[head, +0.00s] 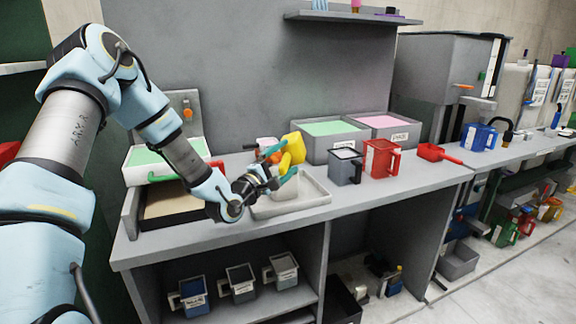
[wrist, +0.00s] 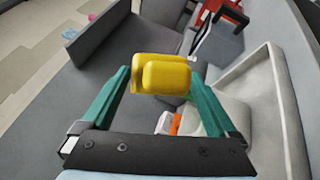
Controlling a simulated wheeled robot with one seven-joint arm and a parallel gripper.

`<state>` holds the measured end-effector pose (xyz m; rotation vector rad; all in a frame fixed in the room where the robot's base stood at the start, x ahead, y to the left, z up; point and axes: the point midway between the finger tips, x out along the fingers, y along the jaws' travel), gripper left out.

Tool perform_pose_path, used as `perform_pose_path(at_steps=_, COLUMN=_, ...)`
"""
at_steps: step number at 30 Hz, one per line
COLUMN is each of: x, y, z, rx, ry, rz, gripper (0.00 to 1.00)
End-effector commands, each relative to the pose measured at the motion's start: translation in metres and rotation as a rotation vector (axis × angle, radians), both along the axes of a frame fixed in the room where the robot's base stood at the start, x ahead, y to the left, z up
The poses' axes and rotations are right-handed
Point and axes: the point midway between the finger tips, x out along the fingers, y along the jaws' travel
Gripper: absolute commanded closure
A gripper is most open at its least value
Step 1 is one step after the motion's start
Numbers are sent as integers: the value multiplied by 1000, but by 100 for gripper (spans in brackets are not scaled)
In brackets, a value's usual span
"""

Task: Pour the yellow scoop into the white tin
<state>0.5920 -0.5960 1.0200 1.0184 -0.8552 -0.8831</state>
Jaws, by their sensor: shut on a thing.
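The yellow scoop (head: 297,147) is held up over the left part of the bench. My gripper (head: 281,165) is shut on it; in the wrist view the teal fingers close on its yellow block-like grip (wrist: 165,76). The inside of the scoop does not show, so I cannot tell what it holds. A whitish tin (head: 286,190) stands in the pale tray (head: 312,201) below my gripper, partly hidden by the fingers. In the wrist view the tin (wrist: 228,116) is partly hidden behind the right finger.
An orange and white thing (head: 267,144) is behind my gripper. Bins of green (head: 332,128) and pink (head: 378,121) material stand at the back. A grey jug (head: 345,167), a red jug (head: 381,159) and a red scoop (head: 431,152) stand to the right. The front edge is clear.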

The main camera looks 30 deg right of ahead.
Motion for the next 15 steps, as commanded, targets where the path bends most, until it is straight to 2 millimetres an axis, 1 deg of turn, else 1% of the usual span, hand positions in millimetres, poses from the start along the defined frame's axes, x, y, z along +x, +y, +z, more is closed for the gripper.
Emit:
perform_pose_path(at_steps=6, x=2, y=2, z=0, rx=-59, ry=42, rz=1, gripper=100)
perform_pose_path(at_steps=15, x=2, y=2, z=1, rx=-69, ry=50, rz=0, gripper=100)
